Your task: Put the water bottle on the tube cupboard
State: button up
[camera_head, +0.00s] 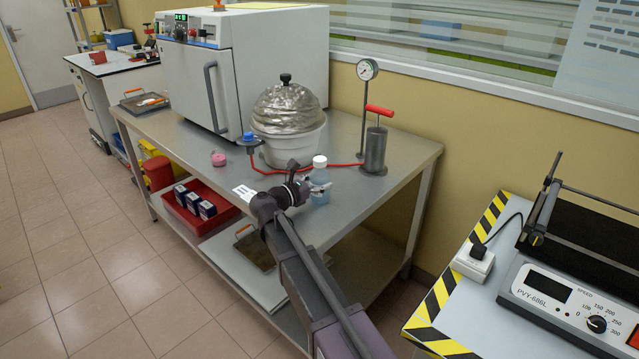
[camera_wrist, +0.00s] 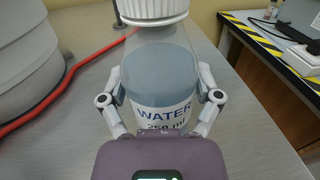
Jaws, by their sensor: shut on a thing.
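The water bottle (camera_head: 320,184) is a clear bluish bottle with a white cap, upright at the front right part of the grey metal table (camera_head: 410,150). In the wrist view the bottle (camera_wrist: 160,75) fills the middle, with its "WATER 250 ml" label facing me. My gripper (camera_head: 318,187) is shut on the bottle, and in the wrist view its fingers (camera_wrist: 160,98) press on both sides of it. The bottle appears to be on or just above the tabletop; I cannot tell which. I cannot identify a tube cupboard for certain in these views.
A domed vessel (camera_head: 288,132) stands behind the bottle, left of a pump (camera_head: 375,150) with a gauge (camera_head: 367,70). A red hose (camera_head: 325,164) runs behind the bottle. A white oven (camera_head: 265,55) is farther back. A striped-edge bench (camera_head: 480,300) is at right.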

jog(key=shift+f, duration=0.1)
jog(key=o, duration=1.1)
jog(key=v, duration=1.2)
jog(key=shift+c, duration=0.5)
jog(key=shift+s+d+r+p, duration=0.25)
jog(key=shift+r+p, duration=0.1)
jog(key=shift+r, duration=0.1)
jog(key=s+d+r+n+t+y+p, duration=0.2)
jog(key=s+r+n+t+y+p, duration=0.1)
jog(key=r+p, duration=0.3)
jog(key=shift+s+n+t+y, duration=0.3)
jog(key=shift+s+y, duration=0.1)
jog(key=shift+y, duration=0.3)
